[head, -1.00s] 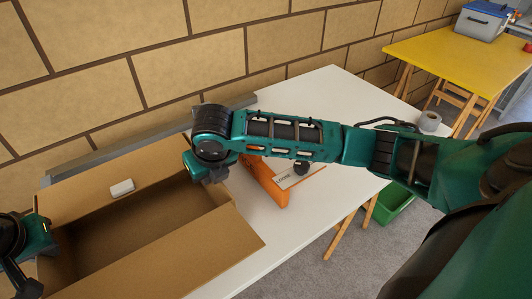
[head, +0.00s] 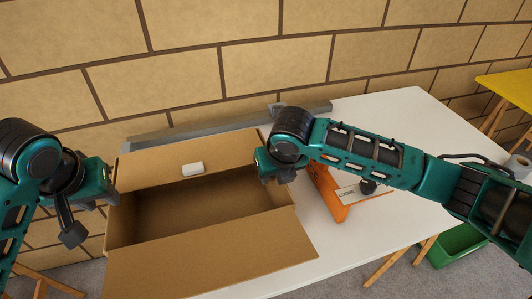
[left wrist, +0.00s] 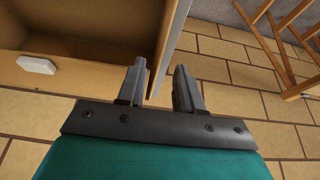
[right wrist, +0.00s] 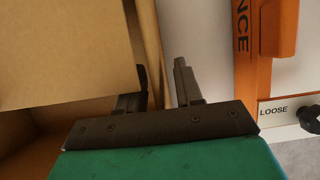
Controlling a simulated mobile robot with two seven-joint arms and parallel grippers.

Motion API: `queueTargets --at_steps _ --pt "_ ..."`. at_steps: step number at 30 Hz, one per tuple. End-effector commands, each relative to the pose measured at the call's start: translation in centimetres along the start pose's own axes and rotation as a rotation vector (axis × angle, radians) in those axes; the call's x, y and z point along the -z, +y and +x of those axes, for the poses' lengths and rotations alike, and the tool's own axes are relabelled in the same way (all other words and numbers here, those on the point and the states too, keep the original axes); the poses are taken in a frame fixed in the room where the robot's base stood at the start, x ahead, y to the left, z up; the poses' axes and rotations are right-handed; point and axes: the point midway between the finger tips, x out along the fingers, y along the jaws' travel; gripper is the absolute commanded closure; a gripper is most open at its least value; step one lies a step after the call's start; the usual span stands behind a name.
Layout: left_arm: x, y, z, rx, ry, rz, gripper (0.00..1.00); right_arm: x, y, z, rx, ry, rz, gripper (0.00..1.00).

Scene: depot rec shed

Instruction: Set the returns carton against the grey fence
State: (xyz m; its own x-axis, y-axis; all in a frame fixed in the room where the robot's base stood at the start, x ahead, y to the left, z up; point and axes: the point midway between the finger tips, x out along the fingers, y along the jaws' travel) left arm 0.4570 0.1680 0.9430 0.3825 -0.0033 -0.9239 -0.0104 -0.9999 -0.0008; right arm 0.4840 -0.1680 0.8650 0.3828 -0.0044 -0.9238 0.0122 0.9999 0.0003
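The returns carton (head: 200,255) is an open brown cardboard box with flaps folded out on the white table. The grey fence (head: 225,126) is a long bar behind it along the wall; the carton's far flap hides any gap between them. My left gripper (head: 92,215) is at the carton's left end, fingers apart; they also show in the left wrist view (left wrist: 160,88) near the end wall. My right gripper (head: 277,178) is at the right end, fingers apart; in the right wrist view (right wrist: 160,85) the carton's edge runs between them.
An orange fence (head: 328,195) marked "LOOSE" stands on the white table (head: 400,120) right of the carton. A small white block (head: 192,168) is on the carton's far flap. A green bin (head: 458,245) is on the floor; a yellow table (head: 510,88) is at far right.

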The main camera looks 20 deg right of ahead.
Motion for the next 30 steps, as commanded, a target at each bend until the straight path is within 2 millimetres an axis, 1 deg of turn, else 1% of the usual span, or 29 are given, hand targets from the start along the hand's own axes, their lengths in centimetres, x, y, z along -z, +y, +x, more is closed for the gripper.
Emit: queueTargets --at_steps 1,3,6,9,13,17,20,27,30 --pt "0.1 0.1 -1.4 -0.003 0.005 0.002 0.65 0.0 0.0 0.0 0.0 0.0 0.0 0.65" --pt "0.2 -0.1 -2.7 0.001 0.008 0.002 0.65 0.0 0.0 0.0 0.0 0.0 0.0 0.65" --pt "0.3 0.0 -3.7 0.001 0.01 0.005 0.65 0.0 0.0 0.0 0.0 0.0 0.0 0.65" --pt "0.2 0.0 -4.5 0.001 0.008 0.004 0.65 0.0 0.0 0.0 0.0 0.0 0.0 0.65" --pt "0.1 0.0 -4.9 0.001 0.002 0.001 0.65 0.0 0.0 0.0 0.0 0.0 0.0 0.65" --pt "0.0 0.0 -5.1 0.001 -0.001 0.0 0.65 -0.1 0.0 -0.8 0.0 -0.001 0.0 0.65" --pt "0.0 0.0 -5.1 0.0 -0.001 0.0 0.65 -0.1 0.0 -2.4 0.0 -0.004 -0.002 0.65" --pt "0.0 0.0 -5.0 0.0 -0.001 0.0 0.65 -0.1 0.0 -7.6 -0.001 -0.006 -0.003 0.65" --pt "0.0 0.0 -5.0 0.0 -0.001 0.0 0.65 -0.1 0.0 -9.4 -0.001 -0.005 -0.001 0.65"
